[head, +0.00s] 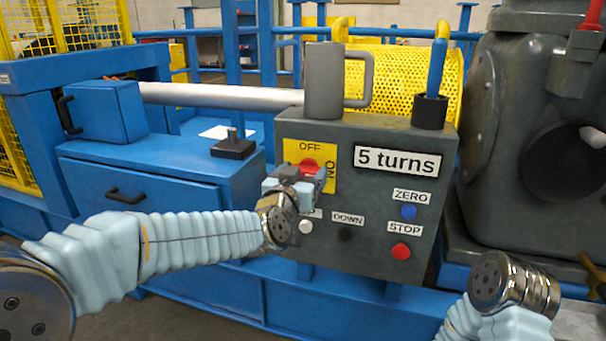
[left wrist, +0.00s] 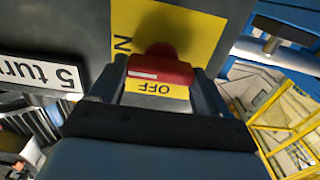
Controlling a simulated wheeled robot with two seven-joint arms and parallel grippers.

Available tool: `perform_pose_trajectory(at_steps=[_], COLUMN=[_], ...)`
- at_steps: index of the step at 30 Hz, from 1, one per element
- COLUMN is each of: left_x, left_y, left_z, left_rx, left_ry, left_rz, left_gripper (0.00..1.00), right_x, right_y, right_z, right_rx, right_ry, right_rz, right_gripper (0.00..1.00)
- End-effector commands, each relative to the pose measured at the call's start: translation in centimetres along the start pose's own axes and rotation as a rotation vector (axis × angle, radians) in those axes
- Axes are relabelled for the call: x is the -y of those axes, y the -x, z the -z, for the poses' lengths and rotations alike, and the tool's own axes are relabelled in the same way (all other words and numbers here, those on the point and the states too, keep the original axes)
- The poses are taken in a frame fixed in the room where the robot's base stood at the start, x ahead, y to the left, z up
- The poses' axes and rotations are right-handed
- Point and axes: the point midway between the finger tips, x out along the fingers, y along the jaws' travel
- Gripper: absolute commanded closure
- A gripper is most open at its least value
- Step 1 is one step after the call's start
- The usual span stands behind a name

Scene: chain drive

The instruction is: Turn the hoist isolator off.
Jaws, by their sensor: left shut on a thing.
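The hoist isolator is a red rotary handle (head: 309,164) on a yellow plate (head: 290,152) on the grey control box (head: 350,215). The plate reads OFF above the handle and ON to its right. My left gripper (head: 306,176) is at the handle, shut on it, and hides its lower part in the head view. In the left wrist view, turned upside down, the red handle (left wrist: 160,69) lies across between the two fingers. A white mark is on its left part, the side of the ON label. My right gripper is out of view.
A grey mug-like cylinder (head: 324,80) and a blue-handled tool in a black cup (head: 431,112) stand on the box. Below the handle are a white button (head: 306,227), black DOWN (head: 345,235), blue ZERO (head: 408,212) and red STOP (head: 401,252). A sign reads "5 turns" (head: 396,160).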

Motion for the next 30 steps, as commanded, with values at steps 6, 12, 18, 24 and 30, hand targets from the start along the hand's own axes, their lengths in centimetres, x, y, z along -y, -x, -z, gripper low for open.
perform_pose_trajectory(at_steps=[6,12,18,24,30], left_x=[0.1,0.2,0.3,0.4,0.4], left_y=[-0.1,-0.1,-0.1,-0.1,-0.1], left_z=[-0.1,-0.2,-0.2,-0.2,-0.2], left_rx=[-0.004,-0.004,-0.006,-0.006,-0.007], left_ry=[0.085,0.237,0.426,0.617,0.807], left_rz=[0.001,0.002,0.002,0.001,0.000], left_gripper=[0.54,0.54,0.54,0.54,0.54], right_x=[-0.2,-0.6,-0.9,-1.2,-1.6], right_y=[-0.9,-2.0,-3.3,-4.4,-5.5], right_z=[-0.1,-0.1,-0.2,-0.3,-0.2], right_rx=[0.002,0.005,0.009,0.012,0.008], right_ry=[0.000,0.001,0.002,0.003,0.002], right_rz=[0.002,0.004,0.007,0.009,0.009], right_gripper=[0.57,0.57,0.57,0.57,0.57])
